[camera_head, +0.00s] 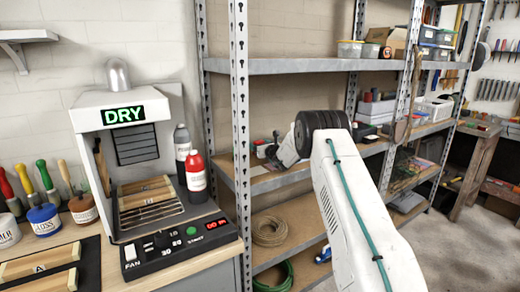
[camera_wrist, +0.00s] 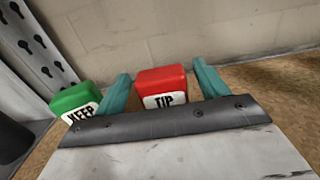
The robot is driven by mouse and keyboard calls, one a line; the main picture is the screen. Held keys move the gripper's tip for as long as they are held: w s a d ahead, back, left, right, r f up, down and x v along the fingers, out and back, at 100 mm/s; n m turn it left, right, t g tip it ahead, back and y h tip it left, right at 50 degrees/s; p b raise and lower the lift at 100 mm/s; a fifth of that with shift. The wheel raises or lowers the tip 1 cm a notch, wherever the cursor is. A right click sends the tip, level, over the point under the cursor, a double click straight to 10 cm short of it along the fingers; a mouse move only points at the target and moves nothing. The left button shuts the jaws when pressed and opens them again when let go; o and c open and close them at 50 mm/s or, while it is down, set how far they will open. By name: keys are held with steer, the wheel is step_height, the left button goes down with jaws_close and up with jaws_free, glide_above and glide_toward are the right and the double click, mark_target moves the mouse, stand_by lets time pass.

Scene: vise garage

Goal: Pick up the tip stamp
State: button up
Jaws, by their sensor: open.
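The tip stamp (camera_wrist: 162,84) is a red block with a white label reading TIP. In the wrist view it stands upright between the two teal fingers of my gripper (camera_wrist: 161,76). The gripper is open, with a finger on each side of the stamp; a small gap shows at the right, and I cannot tell whether the left finger touches it. The stamp's lower part is hidden behind the dark gripper bar. A green keep stamp (camera_wrist: 75,97) is just left of the left finger. In the head view my arm reaches over the middle shelf.
The stamps are on a brown shelf board (camera_wrist: 280,88) with a pale block wall behind. A perforated metal post (camera_wrist: 35,45) stands left of the keep stamp. In the head view, a drying box (camera_head: 125,150) and red bottle (camera_head: 196,175) stand left of the shelving. The board's right side is clear.

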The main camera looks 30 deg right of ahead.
mark_target(258, 141)
steer(key=shift+w, duration=0.1)
steer(key=shift+c, duration=0.3)
steer(key=shift+d, duration=0.1)
steer(key=c, duration=1)
steer(key=shift+r, duration=0.1)
steer(key=shift+r, duration=0.5)
steer(key=r, duration=0.2)
steer(key=shift+s+a+r, duration=0.25)
steer(key=shift+r, duration=0.05)
steer(key=s+a, duration=0.3)
steer(key=s+a+r, duration=0.1)
steer(key=s+a, duration=0.6)
steer(key=s, duration=0.1)
steer(key=shift+s+a+r, duration=0.15)
steer(key=shift+a, duration=0.05)
